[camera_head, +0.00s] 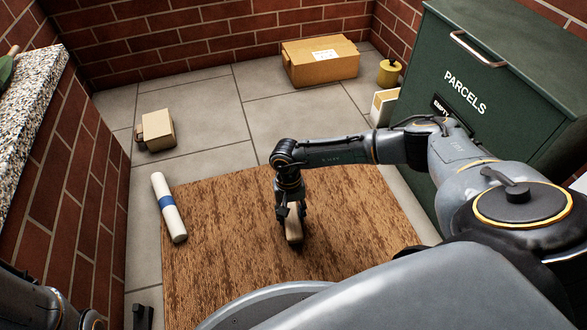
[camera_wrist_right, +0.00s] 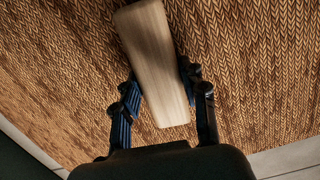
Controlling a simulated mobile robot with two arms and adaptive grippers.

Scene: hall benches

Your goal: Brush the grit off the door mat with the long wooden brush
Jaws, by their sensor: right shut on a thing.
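The brown door mat (camera_head: 210,262) lies flat on the tiles in the head view; its woven pattern fills the right wrist view (camera_wrist_right: 245,50). I cannot make out separate grit on it. My right gripper (camera_head: 290,212) points down over the middle of the mat. It is shut on the pale wooden brush (camera_head: 294,230), with a finger on each side of the wood in the right wrist view (camera_wrist_right: 152,60). The brush's underside is hidden, so I cannot tell whether it touches the mat. A dark part at the bottom left may be my left gripper (camera_head: 142,317); its jaws are unclear.
A white roll with a blue band (camera_head: 168,206) lies at the mat's left edge. Cardboard boxes (camera_head: 157,128) (camera_head: 320,66) and a yellow pot (camera_head: 389,74) stand behind. A green parcels cabinet (camera_head: 485,70) is at right, a brick-sided bench (camera_head: 75,190) at left.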

